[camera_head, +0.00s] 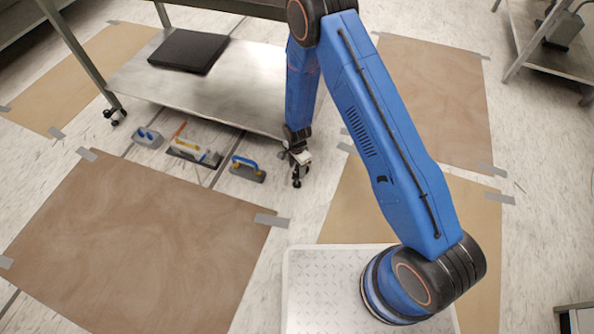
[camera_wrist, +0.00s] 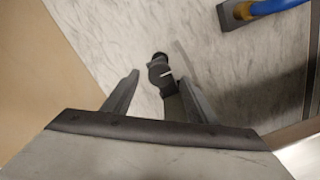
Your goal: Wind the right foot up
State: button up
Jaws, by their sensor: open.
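A metal workbench with a lower shelf (camera_head: 215,85) stands on small feet at its near corners. The left foot (camera_head: 114,116) is black and rests on the floor. The right foot (camera_head: 297,181) shows just below the end of my arm, partly hidden by it. My gripper (camera_head: 299,158) is low beside the shelf's right near corner. In the wrist view my gripper (camera_wrist: 161,82) has its two fingers apart. I cannot tell whether anything touches.
Hand trowels (camera_head: 195,152) lie on the floor left of the foot; the nearest, blue-handled one (camera_head: 248,168) also shows in the wrist view (camera_wrist: 262,9). Taped brown sheets (camera_head: 135,245) cover parts of the floor. A black slab (camera_head: 188,51) lies on the shelf.

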jog(key=shift+f, duration=1.05)
jog(key=shift+c, duration=0.4)
jog(key=c, duration=1)
jog(key=shift+n, duration=0.4)
jog(key=n, duration=1.3)
